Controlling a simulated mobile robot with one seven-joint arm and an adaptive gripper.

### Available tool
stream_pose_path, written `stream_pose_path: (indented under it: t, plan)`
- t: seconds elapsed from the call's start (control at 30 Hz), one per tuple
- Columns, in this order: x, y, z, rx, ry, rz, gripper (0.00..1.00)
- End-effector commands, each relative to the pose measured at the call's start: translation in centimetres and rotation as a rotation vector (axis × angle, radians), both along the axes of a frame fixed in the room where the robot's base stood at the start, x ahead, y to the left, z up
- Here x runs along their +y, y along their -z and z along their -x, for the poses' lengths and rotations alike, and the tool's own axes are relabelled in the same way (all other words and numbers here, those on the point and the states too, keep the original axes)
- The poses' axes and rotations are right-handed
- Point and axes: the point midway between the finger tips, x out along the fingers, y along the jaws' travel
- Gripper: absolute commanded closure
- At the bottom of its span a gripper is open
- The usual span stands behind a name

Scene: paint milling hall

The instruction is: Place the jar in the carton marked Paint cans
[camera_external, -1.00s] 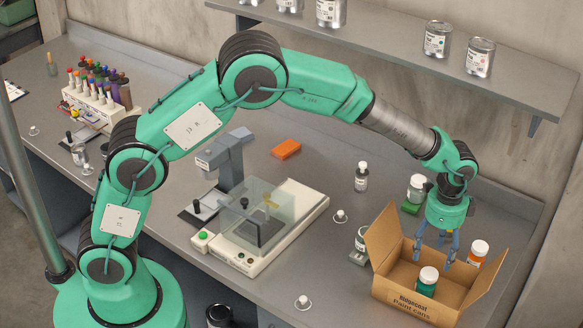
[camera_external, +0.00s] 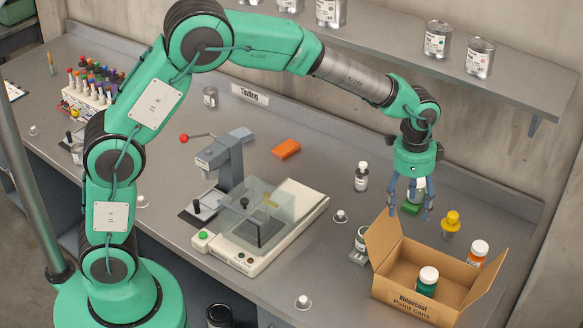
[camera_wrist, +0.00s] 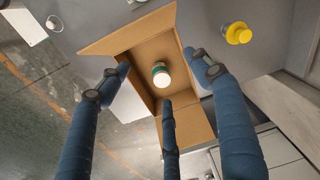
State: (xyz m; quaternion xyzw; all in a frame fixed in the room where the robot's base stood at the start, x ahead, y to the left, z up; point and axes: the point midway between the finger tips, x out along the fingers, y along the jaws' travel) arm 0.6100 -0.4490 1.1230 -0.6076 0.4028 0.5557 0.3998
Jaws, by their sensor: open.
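The open brown carton marked Paint cans (camera_external: 418,303) stands at the bench's front right with its flaps spread. A green jar with a white cap (camera_external: 428,282) is inside it, upright; the wrist view shows this jar (camera_wrist: 160,75) between the carton walls. My gripper (camera_external: 408,213) is open and empty, above and behind the carton. In the wrist view its blue fingers (camera_wrist: 163,85) spread around the carton opening, with nothing between them. An orange jar with a white cap (camera_external: 479,250) shows at the carton's back right, partly hidden by it.
A yellow-topped container (camera_external: 451,221) stands behind the carton. A shelf with cans (camera_external: 480,57) runs above.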

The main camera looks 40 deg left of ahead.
Motion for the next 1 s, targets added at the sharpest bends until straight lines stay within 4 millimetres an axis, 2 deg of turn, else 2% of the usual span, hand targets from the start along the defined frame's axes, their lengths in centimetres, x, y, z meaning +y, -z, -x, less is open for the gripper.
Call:
stream_pose_path:
  t: [0.03,0.2,0.5,0.7,1.0]
  plan:
    - [2.1,-1.9,-0.1,-0.013,-0.039,0.011,0.36]
    - [8.3,-6.6,0.4,-0.045,-0.165,0.041,0.36]
    - [19.0,-13.1,3.5,-0.104,-0.386,0.093,0.36]
    - [25.4,-16.3,6.9,-0.145,-0.533,0.128,0.36]
    - [33.8,-19.0,13.3,-0.210,-0.750,0.182,0.36]
